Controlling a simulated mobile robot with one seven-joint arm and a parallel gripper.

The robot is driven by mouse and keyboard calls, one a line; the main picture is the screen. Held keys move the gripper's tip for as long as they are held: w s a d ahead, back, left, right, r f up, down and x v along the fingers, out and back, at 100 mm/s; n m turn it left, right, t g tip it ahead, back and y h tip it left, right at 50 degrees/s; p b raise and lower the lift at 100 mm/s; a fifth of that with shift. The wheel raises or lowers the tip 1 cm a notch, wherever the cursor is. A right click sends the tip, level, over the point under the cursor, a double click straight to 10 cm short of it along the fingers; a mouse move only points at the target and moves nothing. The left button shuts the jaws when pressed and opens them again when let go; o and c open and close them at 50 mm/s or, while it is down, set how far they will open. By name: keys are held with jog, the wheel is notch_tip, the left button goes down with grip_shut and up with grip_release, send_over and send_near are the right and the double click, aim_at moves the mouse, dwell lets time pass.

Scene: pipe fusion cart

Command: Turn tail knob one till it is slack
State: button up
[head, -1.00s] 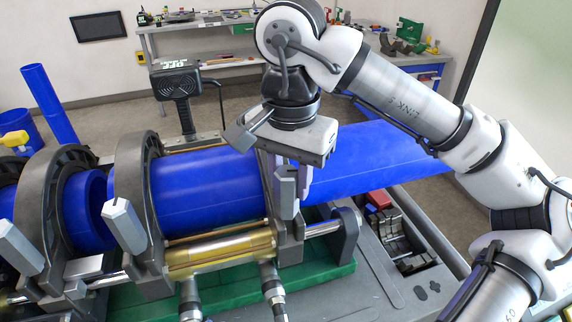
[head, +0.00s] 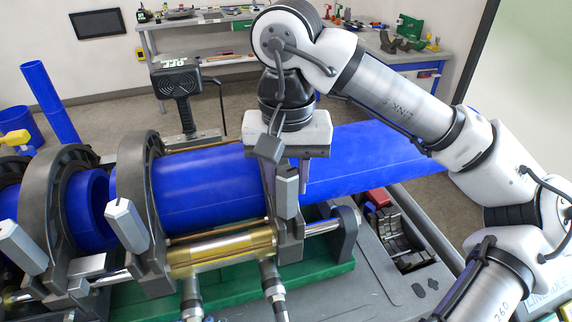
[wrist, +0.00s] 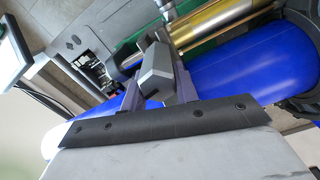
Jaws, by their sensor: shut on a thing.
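The knob in my gripper, which I take to be tail knob one (head: 287,190), is a grey, angular, upright block at the front of the rightmost clamp. In the wrist view the same knob (wrist: 157,75) sits between two dark fingers. My gripper (head: 295,178) comes down from above and is shut on the knob. One finger shows right of the knob in the head view; the other is mostly hidden. The wrist view also shows my gripper (wrist: 157,82). The knob's threads are not visible, so I cannot tell how tight it is.
Two similar grey knobs (head: 127,226) (head: 22,247) stand on the clamps to the left. A blue pipe (head: 205,182) runs through the clamps. A brass cylinder (head: 222,252) and hoses lie in front. A black handled device (head: 177,85) stands behind the pipe.

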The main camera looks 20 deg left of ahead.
jog(key=shift+a+n, duration=0.1)
jog(key=shift+n, duration=1.5)
jog(key=n, duration=0.3)
jog(key=shift+s+a+p, duration=0.1)
jog(key=shift+s+p, duration=0.05)
jog(key=shift+p, duration=0.2)
jog(key=shift+s+n, duration=0.1)
jog(key=shift+n, duration=1.4)
